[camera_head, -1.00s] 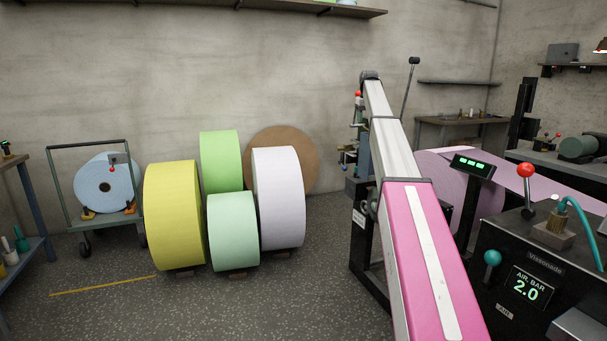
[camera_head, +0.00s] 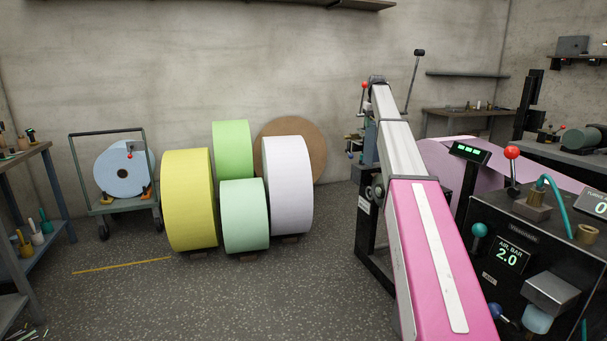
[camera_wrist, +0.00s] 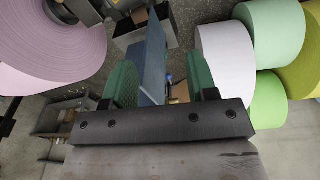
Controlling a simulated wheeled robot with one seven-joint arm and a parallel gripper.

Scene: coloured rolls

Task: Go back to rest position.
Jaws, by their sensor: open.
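My gripper (camera_wrist: 158,64) shows in the wrist view with its two green-padded fingers spread apart. Nothing is held between them. A blue upright panel (camera_wrist: 152,68) shows beyond the gap, and I cannot tell its exact distance. A large pink roll (camera_wrist: 45,40) is at the upper left of that view. The white roll (camera_wrist: 225,65) is to the right of the fingers, beside the mint roll (camera_wrist: 272,28) and the green roll (camera_wrist: 268,100). The gripper is not visible in the head view.
In the head view, yellow (camera_head: 189,200), mint (camera_head: 245,215), green (camera_head: 233,148) and white (camera_head: 288,185) rolls stand by the wall. A cart (camera_head: 125,205) holds a blue roll (camera_head: 123,170). A machine with controls (camera_head: 505,250) stands right. The front middle floor is clear.

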